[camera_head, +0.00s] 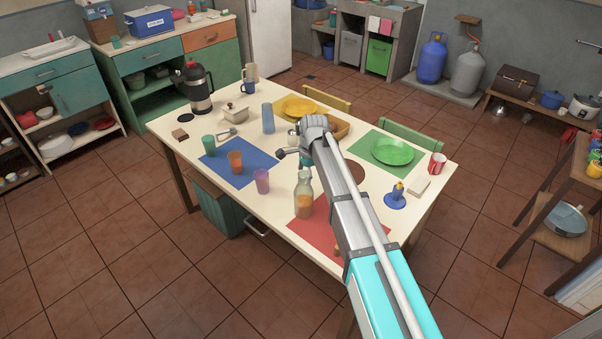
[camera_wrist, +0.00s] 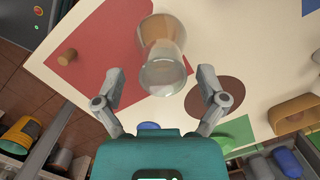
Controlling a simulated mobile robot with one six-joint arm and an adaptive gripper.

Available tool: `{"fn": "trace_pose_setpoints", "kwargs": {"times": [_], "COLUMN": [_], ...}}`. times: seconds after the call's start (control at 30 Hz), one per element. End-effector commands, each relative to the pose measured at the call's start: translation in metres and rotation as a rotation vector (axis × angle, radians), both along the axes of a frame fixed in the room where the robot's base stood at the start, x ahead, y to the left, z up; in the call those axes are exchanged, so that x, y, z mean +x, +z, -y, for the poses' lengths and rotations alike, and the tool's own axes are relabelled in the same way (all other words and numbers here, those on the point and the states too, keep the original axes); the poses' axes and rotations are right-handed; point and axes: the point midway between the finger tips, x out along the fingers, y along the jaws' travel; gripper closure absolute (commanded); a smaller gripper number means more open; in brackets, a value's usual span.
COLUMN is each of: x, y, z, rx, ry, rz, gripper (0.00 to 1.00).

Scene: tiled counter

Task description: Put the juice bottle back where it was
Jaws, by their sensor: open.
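The juice bottle (camera_head: 304,198) is a clear glass carafe with orange juice in its lower part. It stands upright on the table at the edge of the red mat (camera_head: 318,237). In the wrist view the bottle (camera_wrist: 165,58) shows from above, with its round mouth towards me. My gripper (camera_wrist: 160,74) is open, with one finger on each side of the bottle's mouth end and visible gaps between. In the head view my gripper (camera_head: 293,154) is partly hidden by my arm, above and behind the bottle. I cannot tell its exact height over the bottle.
A pink cup (camera_head: 262,182), an orange cup (camera_head: 236,162) and a green cup (camera_head: 209,145) stand left of the bottle. A small brown cork-like piece (camera_wrist: 67,56) is on the red mat. A blue-based object (camera_head: 396,196) stands right of my arm. Bare table (camera_head: 275,209) shows left of the bottle.

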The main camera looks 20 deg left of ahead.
Motion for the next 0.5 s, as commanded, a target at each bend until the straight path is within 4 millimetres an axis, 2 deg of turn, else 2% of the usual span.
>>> {"fn": "trace_pose_setpoints", "kwargs": {"times": [0.27,0.5], "x": [0.0,0.001], "y": [0.008,0.025], "z": [0.0,0.002], "rx": [0.0,0.0], "ry": [0.0,0.0], "rz": [0.0,0.0], "gripper": [0.09,0.09]}}
